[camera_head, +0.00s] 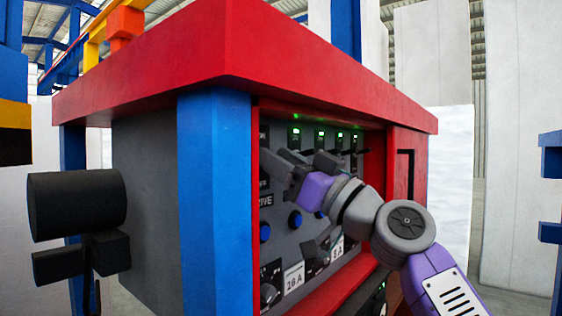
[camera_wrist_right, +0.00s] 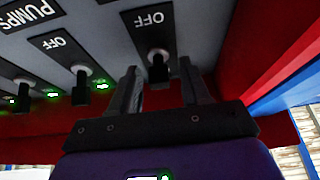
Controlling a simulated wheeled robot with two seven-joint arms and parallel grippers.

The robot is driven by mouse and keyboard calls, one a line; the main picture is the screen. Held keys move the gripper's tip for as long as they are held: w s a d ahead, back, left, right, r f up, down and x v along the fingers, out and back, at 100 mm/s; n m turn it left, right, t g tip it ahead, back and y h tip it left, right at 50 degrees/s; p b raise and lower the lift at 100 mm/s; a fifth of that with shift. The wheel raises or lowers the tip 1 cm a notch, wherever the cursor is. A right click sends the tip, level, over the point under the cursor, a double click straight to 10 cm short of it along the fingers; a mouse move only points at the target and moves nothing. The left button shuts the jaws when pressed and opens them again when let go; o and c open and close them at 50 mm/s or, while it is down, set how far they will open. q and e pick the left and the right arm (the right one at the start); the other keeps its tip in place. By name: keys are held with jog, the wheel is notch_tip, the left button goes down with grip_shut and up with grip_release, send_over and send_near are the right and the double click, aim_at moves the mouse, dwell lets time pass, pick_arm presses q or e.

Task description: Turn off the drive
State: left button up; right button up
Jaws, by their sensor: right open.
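The control panel (camera_head: 284,214) is a grey face set in a red and blue cabinet. A label partly reading "DRIVE" (camera_head: 264,200) shows on its left part, below my right gripper (camera_head: 278,166). In the right wrist view the panel appears upside down. There my right gripper (camera_wrist_right: 158,90) is open, its two dark fingers on either side of a toggle switch (camera_wrist_right: 158,64) on a black plate marked "OFF". I cannot tell whether the fingers touch it. The name of this switch is not readable. My left gripper is not in view.
Neighbouring toggle switches (camera_wrist_right: 82,74) have lit green lights, and one plate reads "PUMPS" (camera_wrist_right: 28,14). Blue knobs (camera_head: 295,220) sit lower on the panel. The red frame (camera_head: 405,180) and blue post (camera_head: 215,200) edge the opening. A black cylinder (camera_head: 75,204) projects at left.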

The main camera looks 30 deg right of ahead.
jog(key=b+v, duration=0.2)
jog(key=v, duration=0.5)
jog(key=shift+s, duration=0.25)
jog(key=shift+d+f, duration=0.1)
